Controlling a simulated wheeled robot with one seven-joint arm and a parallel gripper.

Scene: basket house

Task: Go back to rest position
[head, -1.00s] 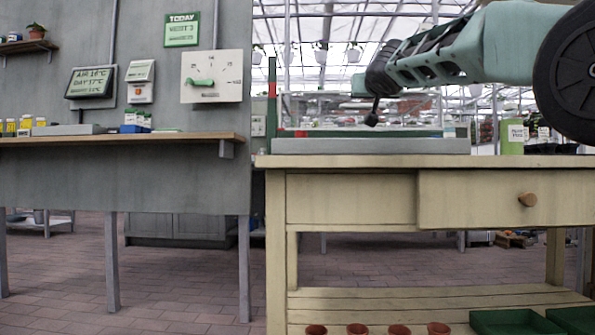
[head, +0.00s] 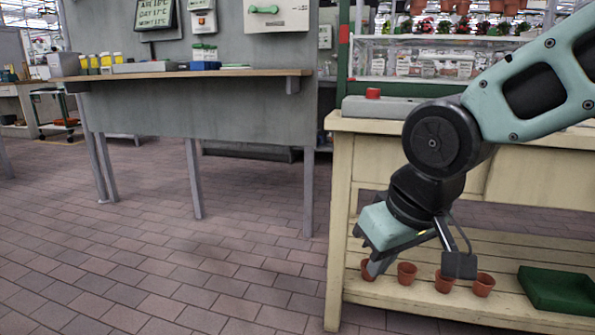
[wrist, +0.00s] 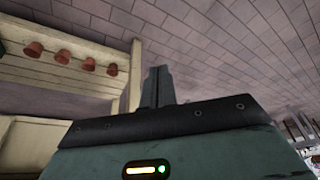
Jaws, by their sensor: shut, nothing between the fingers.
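My gripper (head: 376,266) hangs low at the right of the head view, in front of the cream workbench (head: 345,200). Its fingers point down and left. In the wrist view my gripper (wrist: 157,86) shows its two fingers together, with nothing between them. The fingertips overlap the leftmost pot in the head view; I cannot tell how far apart they are in depth.
Several terracotta pots (head: 407,272) and a green tray (head: 558,290) rest on the bench's lower shelf. The pots also show in the wrist view (wrist: 62,56). A red button (head: 373,93) tops a grey box. A wall shelf (head: 180,73) is at left. The brick floor (head: 200,270) is clear.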

